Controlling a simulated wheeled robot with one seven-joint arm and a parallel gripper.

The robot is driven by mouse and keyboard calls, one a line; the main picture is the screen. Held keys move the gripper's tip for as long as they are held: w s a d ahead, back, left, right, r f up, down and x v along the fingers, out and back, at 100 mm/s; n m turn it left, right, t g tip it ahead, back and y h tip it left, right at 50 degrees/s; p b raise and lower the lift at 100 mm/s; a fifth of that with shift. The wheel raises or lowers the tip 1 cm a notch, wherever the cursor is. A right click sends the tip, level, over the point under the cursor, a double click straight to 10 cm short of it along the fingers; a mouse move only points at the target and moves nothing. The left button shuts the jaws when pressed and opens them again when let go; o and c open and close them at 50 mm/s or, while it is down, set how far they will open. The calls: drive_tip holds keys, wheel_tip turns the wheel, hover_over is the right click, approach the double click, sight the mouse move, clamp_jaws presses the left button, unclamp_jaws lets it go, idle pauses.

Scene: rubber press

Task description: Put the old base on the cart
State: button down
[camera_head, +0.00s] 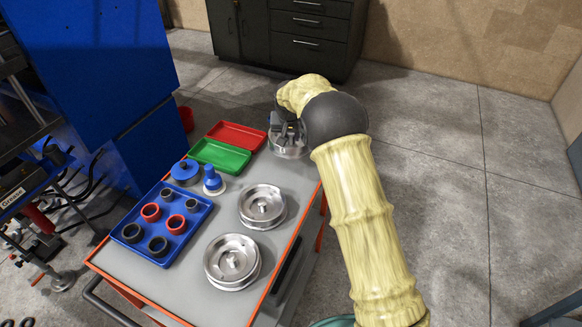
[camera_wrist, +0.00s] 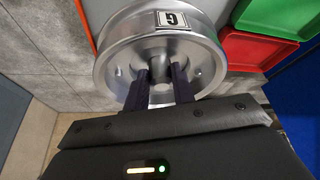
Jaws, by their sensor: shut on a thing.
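A round silver metal base (camera_head: 287,146) is at the far right corner of the cart (camera_head: 187,280), partly hidden behind my gripper (camera_head: 288,128). In the wrist view the same base (camera_wrist: 205,45) shows a raised rim, a central post and a tag with the letter G. My gripper (camera_wrist: 160,95) is shut on the central post of this base, its two dark fingers on either side. I cannot tell whether the base rests on the cart top or is just above it. Two more silver bases, one nearer (camera_head: 232,260) and one in the middle (camera_head: 262,205), sit on the cart.
A blue tray (camera_head: 125,234) with red and dark rings, a green tray (camera_head: 221,156) and a red tray (camera_head: 237,136) lie on the cart. Blue parts (camera_head: 212,181) stand between them. A blue machine (camera_head: 90,70) is at left, a dark cabinet (camera_head: 290,40) behind.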

sight(292, 146)
drive_tip(key=shift+w, duration=0.1)
drive_tip(key=shift+d+n+b, duration=0.1)
drive_tip(key=shift+n+b, duration=0.4)
drive_tip(key=shift+n, duration=0.2)
drive_tip(key=shift+r+n+y+b, duration=0.15)
drive_tip(key=shift+n+y+b, duration=0.25)
drive_tip(key=shift+n+y, duration=0.5)
drive_tip(key=shift+f+p, duration=0.55)
drive_tip(key=shift+f, duration=2.55)
drive_tip(key=shift+f+p, duration=0.35)
drive_tip(key=shift+f, duration=1.55)
